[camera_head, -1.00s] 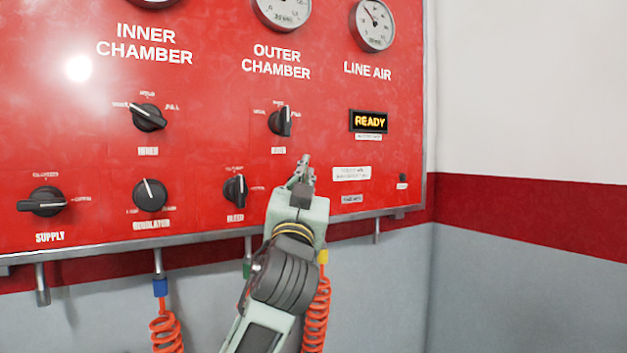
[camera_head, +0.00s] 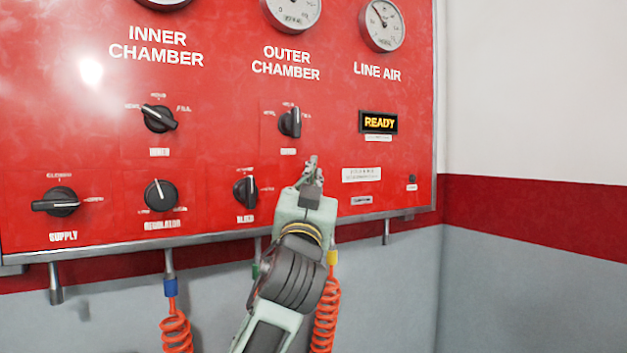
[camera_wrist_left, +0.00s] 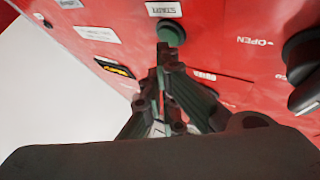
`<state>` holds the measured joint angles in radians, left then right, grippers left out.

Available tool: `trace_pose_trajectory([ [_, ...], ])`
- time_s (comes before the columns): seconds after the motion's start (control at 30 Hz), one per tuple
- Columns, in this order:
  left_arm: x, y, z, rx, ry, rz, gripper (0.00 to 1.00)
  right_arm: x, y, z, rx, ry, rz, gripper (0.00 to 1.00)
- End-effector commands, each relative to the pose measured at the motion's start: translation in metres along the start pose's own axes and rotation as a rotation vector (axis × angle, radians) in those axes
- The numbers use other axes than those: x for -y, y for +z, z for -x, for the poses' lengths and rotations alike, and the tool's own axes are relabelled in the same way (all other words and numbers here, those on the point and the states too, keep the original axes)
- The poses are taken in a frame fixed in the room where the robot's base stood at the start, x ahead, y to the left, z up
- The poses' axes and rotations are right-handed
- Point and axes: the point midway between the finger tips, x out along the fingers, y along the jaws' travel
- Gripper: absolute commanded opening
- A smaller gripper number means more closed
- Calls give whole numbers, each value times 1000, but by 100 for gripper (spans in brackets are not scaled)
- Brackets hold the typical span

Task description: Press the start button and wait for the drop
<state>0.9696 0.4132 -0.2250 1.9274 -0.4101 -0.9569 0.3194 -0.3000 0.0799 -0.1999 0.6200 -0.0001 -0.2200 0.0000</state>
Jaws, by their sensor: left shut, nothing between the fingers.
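The red control panel (camera_head: 215,100) fills the left of the head view. Its lit display (camera_head: 379,122) reads READY. My left gripper (camera_head: 313,162) is shut and empty, with its fingertips in front of the panel, below and right of the outer chamber's knob. In the left wrist view, the green start button (camera_wrist_left: 171,33) sits under a white START label (camera_wrist_left: 163,9). The closed fingertips (camera_wrist_left: 168,50) point at it and are close to its edge; I cannot tell whether they touch. The button does not show in the head view. My right gripper is not in view.
Several black knobs stick out around the gripper, including the bleed knob (camera_head: 246,193) and the outer chamber's knob (camera_head: 290,123). Orange coiled hoses (camera_head: 325,315) hang below the panel. The wall (camera_head: 530,110) right of the panel is clear.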

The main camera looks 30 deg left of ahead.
Motion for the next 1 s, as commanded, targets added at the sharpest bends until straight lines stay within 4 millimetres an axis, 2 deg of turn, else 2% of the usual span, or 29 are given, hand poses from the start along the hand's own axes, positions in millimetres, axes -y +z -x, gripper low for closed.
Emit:
trace_pose_trajectory([
  [1.0,5,4,-6,0,0,0,0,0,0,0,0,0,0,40],
])
